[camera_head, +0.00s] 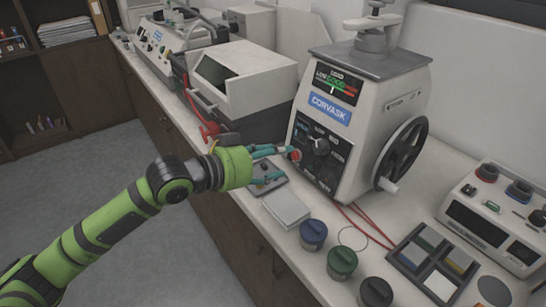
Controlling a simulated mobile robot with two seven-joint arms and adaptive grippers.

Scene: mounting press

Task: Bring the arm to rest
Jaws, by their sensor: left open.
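My left arm comes in from the lower left. My left gripper (272,166) is open and empty, with its teal fingers close to the front panel of the mounting press (350,120). One finger is near the red button (295,155) on that panel; I cannot tell whether it touches. The press has a load gauge (335,84), a dark knob (319,146) and a black handwheel (403,153) on its right side. My right gripper does not show.
Below the gripper, a small grey item and a pale block (287,208) lie on the counter (300,262). Blue (313,234), green (342,262) and black jars stand along the front edge. A sample tray (433,262) lies at right. The floor (110,180) is clear.

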